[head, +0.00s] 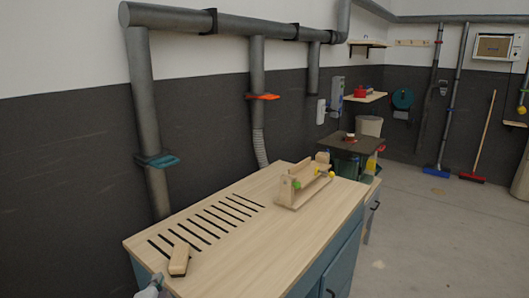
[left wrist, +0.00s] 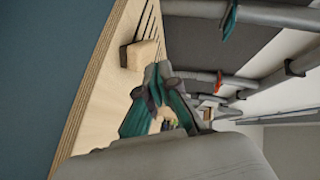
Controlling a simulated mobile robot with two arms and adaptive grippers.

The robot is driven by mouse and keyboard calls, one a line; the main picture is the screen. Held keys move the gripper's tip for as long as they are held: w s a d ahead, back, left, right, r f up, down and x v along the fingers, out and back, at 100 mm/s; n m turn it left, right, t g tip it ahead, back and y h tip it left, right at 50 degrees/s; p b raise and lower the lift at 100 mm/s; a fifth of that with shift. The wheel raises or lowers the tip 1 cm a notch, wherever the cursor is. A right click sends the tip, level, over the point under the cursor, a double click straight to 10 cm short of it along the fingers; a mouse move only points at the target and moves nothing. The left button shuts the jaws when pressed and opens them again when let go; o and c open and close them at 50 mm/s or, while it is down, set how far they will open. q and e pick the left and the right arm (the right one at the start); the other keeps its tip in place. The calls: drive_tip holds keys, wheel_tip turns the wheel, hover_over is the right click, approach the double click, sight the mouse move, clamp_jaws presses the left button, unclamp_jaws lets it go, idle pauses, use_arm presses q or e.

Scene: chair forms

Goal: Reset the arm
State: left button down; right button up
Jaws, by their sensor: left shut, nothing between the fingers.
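My left gripper (head: 150,288) shows at the bottom of the head view, by the near left corner of the wooden workbench (head: 235,262). Its fingers (left wrist: 162,100) fill the middle of the left wrist view, and they are shut with nothing between them. A small wooden block (head: 179,260) lies on the bench near the dark slots, a short way beyond the gripper. The block also shows in the left wrist view (left wrist: 139,55), apart from the fingers. My right gripper is in neither view.
Grey pipes (head: 150,120) run along the wall behind the bench. A small dark table (head: 352,143) stands beyond it. The floor (head: 430,235) at right is clear.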

use_arm(q)
drive_tip(key=s+d+f+n+g+h, duration=0.1)
drive_tip(key=s+f+n+g, duration=0.3)
drive_tip(key=s, duration=0.5)
drive_tip(key=s+d+f+n+g+h, duration=0.1)
drive_tip(key=s+d+f+n+g, duration=0.1)
drive_tip(key=s+f, duration=0.6)
drive_tip(key=s+d+f+n+g+h, duration=0.1)
drive_tip(key=s+d+n+g, duration=0.15)
drive_tip(key=s, duration=0.65)
drive_tip(key=s+d+n+g+h, duration=0.1)
drive_tip(key=s+g, duration=0.2)
drive_tip(key=s, duration=0.6)
wheel_tip(320, 180, down, 24)
drive_tip(key=s+a+f+g, duration=0.2)
drive_tip(key=s+a+f, duration=0.1)
drive_tip(key=s+f, duration=1.4)
drive_tip(key=shift+s+f+y, duration=0.3)
drive_tip(key=shift+s+f, duration=0.05)
drive_tip(key=shift+f, duration=0.35)
